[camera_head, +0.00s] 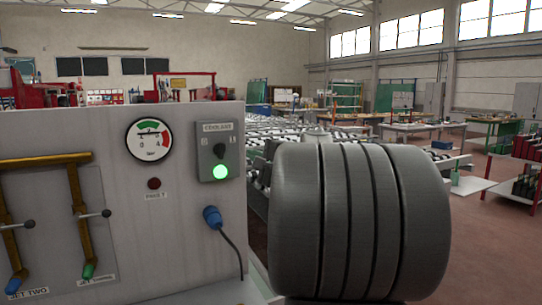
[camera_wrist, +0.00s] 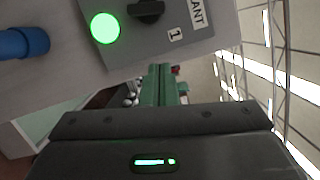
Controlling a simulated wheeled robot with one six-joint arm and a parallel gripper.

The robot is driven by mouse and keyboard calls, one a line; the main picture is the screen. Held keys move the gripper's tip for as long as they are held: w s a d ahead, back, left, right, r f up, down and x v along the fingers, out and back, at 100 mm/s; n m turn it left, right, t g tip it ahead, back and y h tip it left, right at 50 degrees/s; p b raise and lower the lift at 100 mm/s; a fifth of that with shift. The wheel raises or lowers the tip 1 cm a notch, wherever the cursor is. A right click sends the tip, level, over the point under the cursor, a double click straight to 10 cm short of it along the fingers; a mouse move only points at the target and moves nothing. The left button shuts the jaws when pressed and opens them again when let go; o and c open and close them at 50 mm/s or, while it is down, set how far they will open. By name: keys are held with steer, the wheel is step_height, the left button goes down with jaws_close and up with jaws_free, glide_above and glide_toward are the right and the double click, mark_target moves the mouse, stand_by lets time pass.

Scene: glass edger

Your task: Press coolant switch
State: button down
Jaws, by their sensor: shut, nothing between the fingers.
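The coolant switch is a black rotary knob (camera_head: 219,150) on a grey box (camera_head: 206,168) labelled COOLANT, on the right part of the pale panel. A round green lamp (camera_head: 220,172) glows below the knob. In the wrist view the knob (camera_wrist: 147,11) is cut by the top edge, with the lit lamp (camera_wrist: 105,28) at its left and a "1" mark at its right. My gripper (camera_wrist: 161,68) shows in the wrist view, fingers together and empty, below the box in the picture and apart from the knob. The head view does not show its fingers.
A blue plug with a black cable (camera_head: 212,217) sits below the box; it also shows in the wrist view (camera_wrist: 22,43). A pressure gauge (camera_head: 149,139), a dark red lamp (camera_head: 154,183) and two brass pipes with levers (camera_head: 75,215) are left. Roller conveyors (camera_head: 300,130) stand behind.

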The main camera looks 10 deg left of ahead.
mark_target(221, 151)
steer(key=x, duration=0.1)
steer(key=p+x, duration=0.1)
steer(key=x, duration=0.1)
steer(key=shift+s+a+r, duration=0.15)
steer(key=shift+a+r, duration=0.05)
steer(key=shift+a, duration=0.1)
steer(key=shift+s+a+r, duration=0.3)
steer(key=shift+s+a, duration=0.55)
steer(key=shift+s+a+p, duration=0.2)
steer(key=shift+a+p, duration=0.1)
steer(key=shift+a, duration=0.05)
